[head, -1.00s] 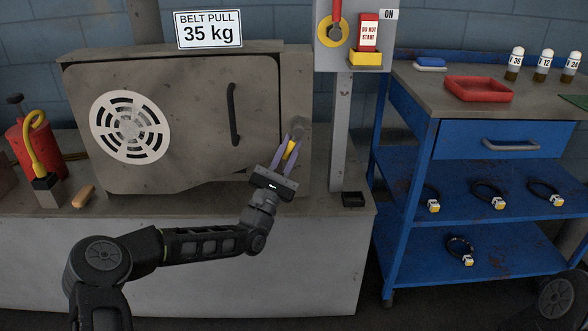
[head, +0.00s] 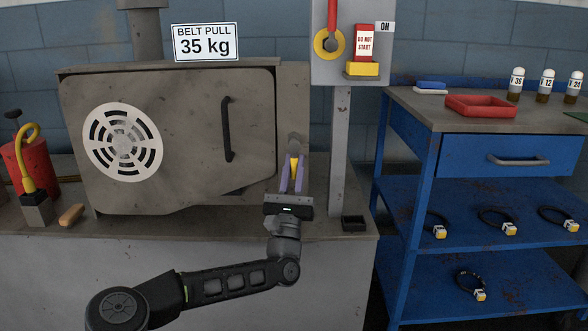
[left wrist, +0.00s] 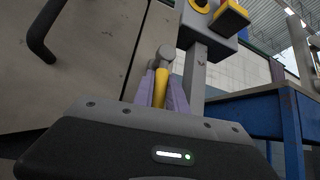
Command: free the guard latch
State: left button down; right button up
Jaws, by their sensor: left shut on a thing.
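The guard latch has a yellow handle (head: 293,170) and a grey knob-like pivot (head: 296,142) above it, at the right edge of the machine's guard door (head: 190,130). My left gripper (head: 292,180) is shut on the yellow handle, its purple fingers on either side of it. The handle stands nearly upright. In the left wrist view the yellow handle (left wrist: 160,88) and the grey pivot (left wrist: 166,54) also show between and above the fingers. The gripper hides the lower part of the handle. The guard door appears closed. My right gripper is not in view.
A black door handle (head: 227,130) is left of the latch. A grey post (head: 339,150) with a switch box (head: 330,70) stands close on the right. A blue cart (head: 430,165) stands farther right.

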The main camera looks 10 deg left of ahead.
aim_at(294, 173)
pick_arm(q)
jog(key=c, duration=1.3)
grip_release()
jog(key=shift+c, duration=0.2)
jog(key=shift+s+f, duration=0.4)
jog(key=p+v, duration=0.1)
jog(key=v, duration=0.5)
jog(key=shift+f, duration=0.15)
jog(key=shift+s, duration=0.25)
jog(key=shift+d+f, duration=0.1)
